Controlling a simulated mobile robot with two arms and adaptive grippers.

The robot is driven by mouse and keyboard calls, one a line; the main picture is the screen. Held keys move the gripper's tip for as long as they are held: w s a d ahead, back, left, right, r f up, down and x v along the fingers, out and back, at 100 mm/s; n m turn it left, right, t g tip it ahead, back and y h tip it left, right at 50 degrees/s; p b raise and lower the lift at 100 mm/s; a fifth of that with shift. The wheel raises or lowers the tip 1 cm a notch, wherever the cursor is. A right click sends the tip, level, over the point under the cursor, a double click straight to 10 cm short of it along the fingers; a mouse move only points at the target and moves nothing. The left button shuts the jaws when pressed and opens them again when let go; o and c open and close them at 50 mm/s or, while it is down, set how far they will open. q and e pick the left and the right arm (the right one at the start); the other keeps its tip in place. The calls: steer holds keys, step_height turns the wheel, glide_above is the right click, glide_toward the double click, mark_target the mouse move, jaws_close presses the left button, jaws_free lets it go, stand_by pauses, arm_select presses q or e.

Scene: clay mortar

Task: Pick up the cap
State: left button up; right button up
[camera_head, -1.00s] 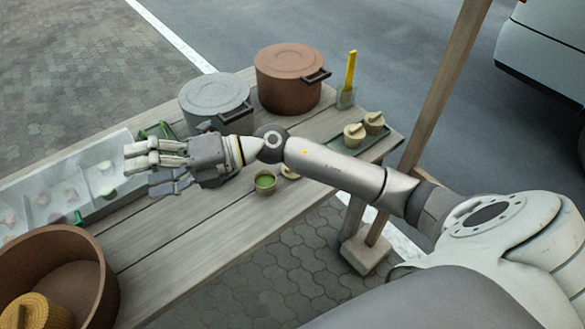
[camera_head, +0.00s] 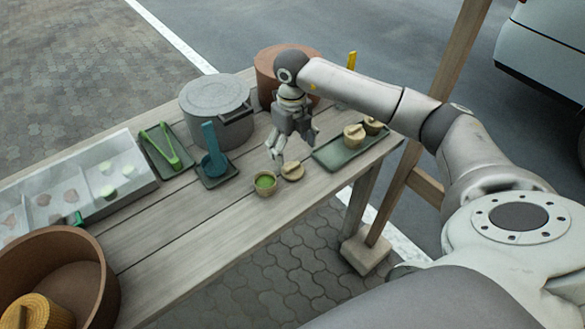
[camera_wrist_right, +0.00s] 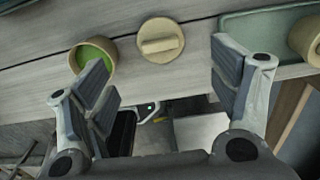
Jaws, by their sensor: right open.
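The cap (camera_head: 292,171) is a small round tan lid with a raised bar handle, lying flat on the wooden table beside a small tan cup (camera_head: 265,183) of green contents. My right gripper (camera_head: 288,150) points down just above and behind the cap, open and empty. In the right wrist view the cap (camera_wrist_right: 160,40) lies beyond the fingertips, in the gap between the spread fingers of the gripper (camera_wrist_right: 160,75). The cup (camera_wrist_right: 93,55) shows there partly behind the left finger. My left gripper is not in view.
A green tray (camera_head: 340,153) with two lidded tan pots stands right of the cap. A grey pot (camera_head: 216,108) and a brown pot (camera_head: 268,62) stand behind. A blue scoop (camera_head: 212,160) rests on a small tray at left.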

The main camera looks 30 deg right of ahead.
mark_target(293, 166)
steer(key=shift+d+f+p, duration=0.1)
steer(key=shift+f+p, duration=0.55)
steer(key=shift+f, duration=2.95)
steer(key=c, duration=0.8)
